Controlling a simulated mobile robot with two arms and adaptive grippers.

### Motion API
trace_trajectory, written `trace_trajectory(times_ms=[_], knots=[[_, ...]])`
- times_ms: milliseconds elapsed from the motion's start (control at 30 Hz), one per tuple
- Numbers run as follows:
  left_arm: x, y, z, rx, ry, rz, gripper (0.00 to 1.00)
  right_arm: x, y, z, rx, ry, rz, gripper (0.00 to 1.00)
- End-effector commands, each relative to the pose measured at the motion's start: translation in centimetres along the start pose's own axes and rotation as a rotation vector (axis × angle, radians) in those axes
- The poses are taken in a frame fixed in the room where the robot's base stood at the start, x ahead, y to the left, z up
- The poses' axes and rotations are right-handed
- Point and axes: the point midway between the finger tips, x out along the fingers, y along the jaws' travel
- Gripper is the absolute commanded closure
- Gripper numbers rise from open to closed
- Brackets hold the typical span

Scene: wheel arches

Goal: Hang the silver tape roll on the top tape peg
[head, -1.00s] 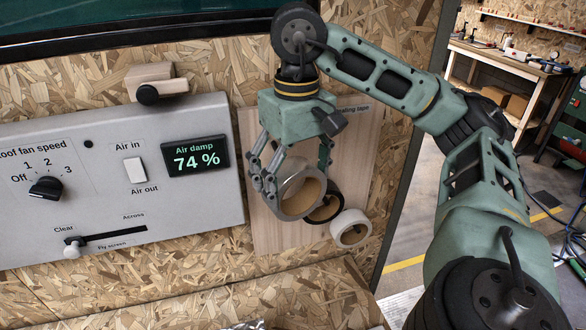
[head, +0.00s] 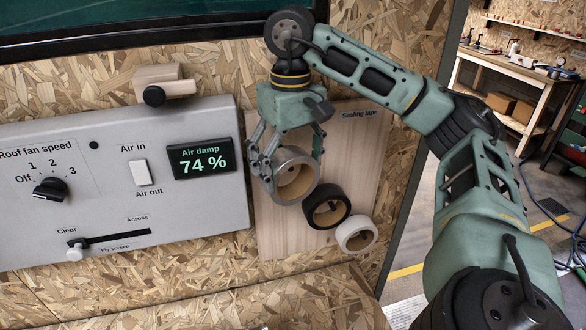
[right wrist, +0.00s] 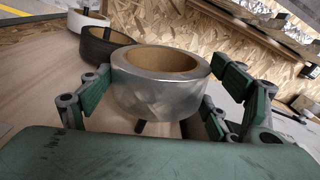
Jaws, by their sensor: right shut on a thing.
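My right gripper (head: 287,156) is shut on the silver tape roll (head: 296,196), in front of the upper part of the wooden tape board (head: 350,160). The right wrist view shows the roll (right wrist: 160,98) between the two fingers. A short dark stub (right wrist: 140,127) shows just below the roll's near edge there; it may be the top peg. In the head view I cannot tell whether the peg is inside the roll's hole. A black roll (head: 327,207) and a white roll (head: 357,234) hang below, stepping down to the right. My left gripper is not in view.
A grey control panel (head: 110,215) with knob, switch, slider and display stands left of the board. A wooden block with a black knob (head: 154,96) sits above the panel. A ledge of chipboard lies below. A workbench (head: 510,70) stands far right.

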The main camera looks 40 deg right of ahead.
Motion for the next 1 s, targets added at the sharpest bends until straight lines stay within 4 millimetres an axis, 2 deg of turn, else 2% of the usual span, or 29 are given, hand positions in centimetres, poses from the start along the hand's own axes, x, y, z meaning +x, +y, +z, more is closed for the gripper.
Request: trace_trajectory(times_ms=[400, 600, 1000], knots=[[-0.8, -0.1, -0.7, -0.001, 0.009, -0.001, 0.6, -0.1, 0.7, -2.5, 0.002, 0.002, 0.0, 0.45], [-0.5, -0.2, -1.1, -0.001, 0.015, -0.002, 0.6, 0.7, 0.8, -3.3, 0.0, 0.0, 0.0, 0.45], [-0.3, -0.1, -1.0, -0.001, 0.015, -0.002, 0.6, 1.2, 1.0, -3.7, -0.002, 0.001, 0.0, 0.45]])
